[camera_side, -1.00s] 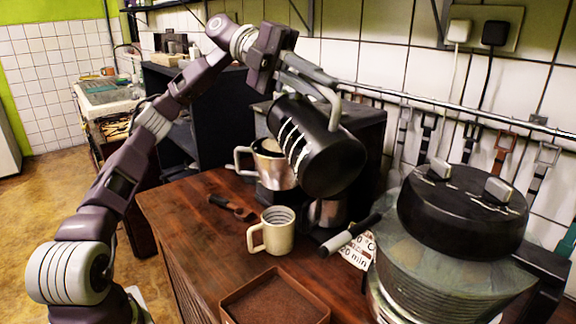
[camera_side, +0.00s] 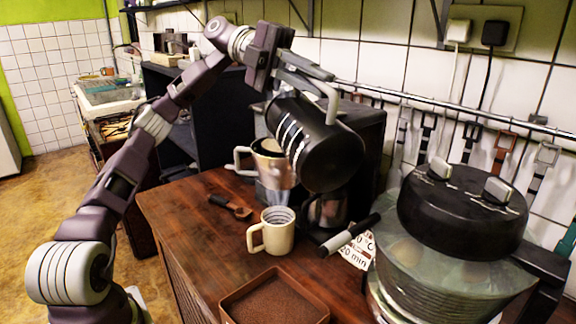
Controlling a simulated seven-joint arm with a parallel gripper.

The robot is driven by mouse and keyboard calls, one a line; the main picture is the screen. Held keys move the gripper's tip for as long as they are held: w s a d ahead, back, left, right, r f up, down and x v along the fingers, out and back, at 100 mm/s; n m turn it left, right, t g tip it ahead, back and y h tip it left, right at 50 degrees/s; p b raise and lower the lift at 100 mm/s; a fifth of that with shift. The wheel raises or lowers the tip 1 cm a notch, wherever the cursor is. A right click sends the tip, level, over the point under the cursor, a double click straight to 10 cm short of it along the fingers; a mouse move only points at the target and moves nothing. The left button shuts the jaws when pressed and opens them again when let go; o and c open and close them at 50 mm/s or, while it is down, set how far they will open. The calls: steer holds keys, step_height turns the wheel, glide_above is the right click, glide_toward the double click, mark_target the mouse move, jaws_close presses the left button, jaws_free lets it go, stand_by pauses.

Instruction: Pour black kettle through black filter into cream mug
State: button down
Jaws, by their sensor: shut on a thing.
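My gripper (camera_side: 318,80) is shut on the pale handle of the black kettle (camera_side: 335,150). It holds the kettle tilted in the air, with its silver-striped end toward the left. The cream mug (camera_side: 271,238) stands upright on the wooden counter, below and left of the kettle, handle to the left. A pale, see-through patch (camera_side: 272,198) shows just above the mug's mouth; I cannot tell whether it is liquid. A dark glossy vessel (camera_side: 326,212) stands right of the mug, partly hidden by the kettle. I cannot clearly make out the black filter.
A silver pot (camera_side: 268,165) stands behind the mug. A brown tray (camera_side: 314,310) is in front, and a brown scoop (camera_side: 232,207) lies left. A black-handled tool (camera_side: 350,237) and a large black-lidded appliance (camera_side: 462,215) are at right.

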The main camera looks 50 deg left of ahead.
mark_target(332, 123)
steer(key=shift+w+a+r+h, duration=0.25)
steer(key=shift+a+r+h, duration=0.45)
steer(key=shift+a, duration=0.25)
stand_by(1.6)
